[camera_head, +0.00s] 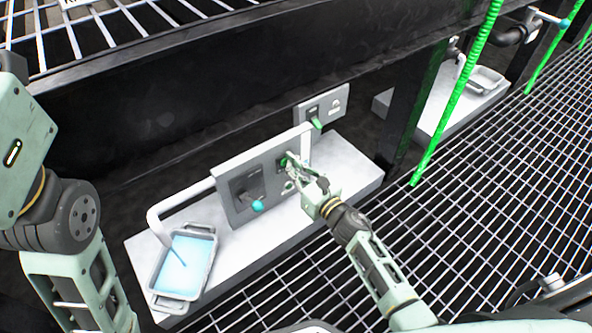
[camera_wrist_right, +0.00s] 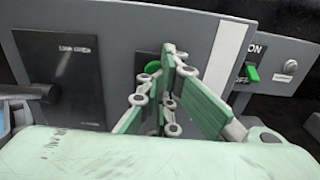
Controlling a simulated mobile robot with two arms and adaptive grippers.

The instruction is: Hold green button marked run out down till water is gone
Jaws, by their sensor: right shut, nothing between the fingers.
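The green button (camera_wrist_right: 153,67) shows on a dark plate in the grey panel (camera_wrist_right: 115,35), partly hidden by my right gripper. In the head view the panel (camera_head: 225,180) stands upright on a white ledge. My right gripper (camera_head: 290,163) is shut and empty, its fingertips at the button; in the wrist view the fingertips (camera_wrist_right: 170,52) overlap the button's right edge. I cannot tell whether they press it. Blue water (camera_head: 185,268) lies in a grey tray (camera_head: 212,232) at the panel's left, with a thin blue stream above it. My left gripper is out of view.
A lever with a teal knob (camera_head: 258,206) sits left of the button. A white pipe (camera_head: 180,197) bends over the tray. Behind is a smaller panel with a green ON/OFF switch (camera_wrist_right: 252,73). A dark beam runs above; grating floor (camera_head: 480,190) lies to the right.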

